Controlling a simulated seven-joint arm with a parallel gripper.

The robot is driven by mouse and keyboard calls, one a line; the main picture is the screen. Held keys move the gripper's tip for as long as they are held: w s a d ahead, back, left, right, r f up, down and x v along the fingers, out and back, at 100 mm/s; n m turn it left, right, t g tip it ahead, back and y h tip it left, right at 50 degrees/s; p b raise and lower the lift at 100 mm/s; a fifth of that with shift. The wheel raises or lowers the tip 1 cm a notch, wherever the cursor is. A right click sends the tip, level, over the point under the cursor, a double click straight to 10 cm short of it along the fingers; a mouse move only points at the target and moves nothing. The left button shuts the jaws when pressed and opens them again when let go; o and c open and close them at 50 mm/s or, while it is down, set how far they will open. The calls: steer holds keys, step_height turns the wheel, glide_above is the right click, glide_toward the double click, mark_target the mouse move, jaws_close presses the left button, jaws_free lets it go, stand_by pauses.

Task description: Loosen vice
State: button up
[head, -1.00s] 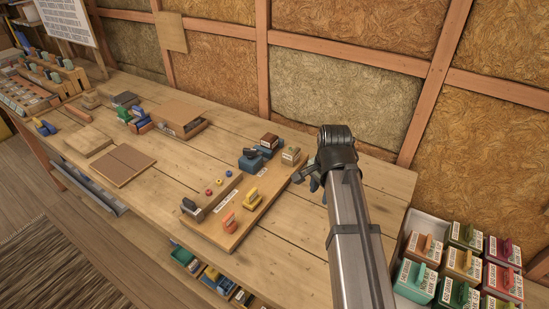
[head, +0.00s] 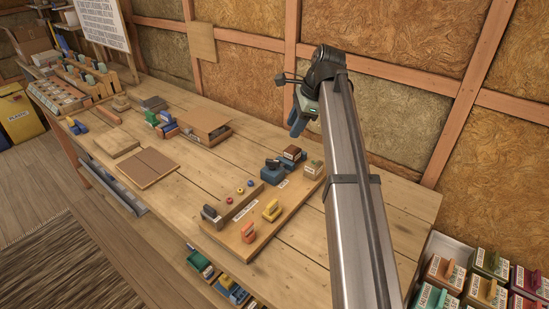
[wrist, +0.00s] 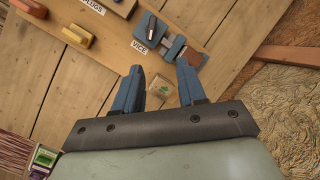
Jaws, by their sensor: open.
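The blue vice (head: 271,174) stands on the wooden board at the back of the workbench, and it also shows in the wrist view (wrist: 143,33) above a "VICE" label. A dark handle-like part lies on top of it. A brown block (head: 292,153) sits at its far side; I cannot tell how firmly it is held. My gripper (head: 297,127) is raised above the bench, behind the vice in the head view. In the wrist view its two blue fingers (wrist: 160,82) are spread and empty, apart from the vice.
The board (head: 245,250) also carries a yellow piece (head: 271,211), an orange piece (head: 248,232) and small rings. A cardboard box (head: 205,128) and brown sheets (head: 146,168) lie to the left. Coloured boxes (head: 487,291) stand at lower right. The insulated wall rises close behind the bench.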

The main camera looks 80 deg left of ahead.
mark_target(273, 160)
steer(key=s+f+m, duration=0.1)
steer(key=s+f, duration=0.1)
steer(key=f, duration=0.2)
steer(key=s+a+f+m, duration=0.1)
steer(key=f+m, duration=0.1)
steer(key=f, duration=0.2)
steer(key=s+f+m, duration=0.1)
steer(key=s+f, duration=0.1)
steer(key=f, duration=0.2)
steer(key=shift+s+a+f+m, duration=0.15)
steer(key=shift+s+f+m, duration=0.2)
steer(key=shift+m, duration=0.05)
jaws_close()
stand_by(0.4)
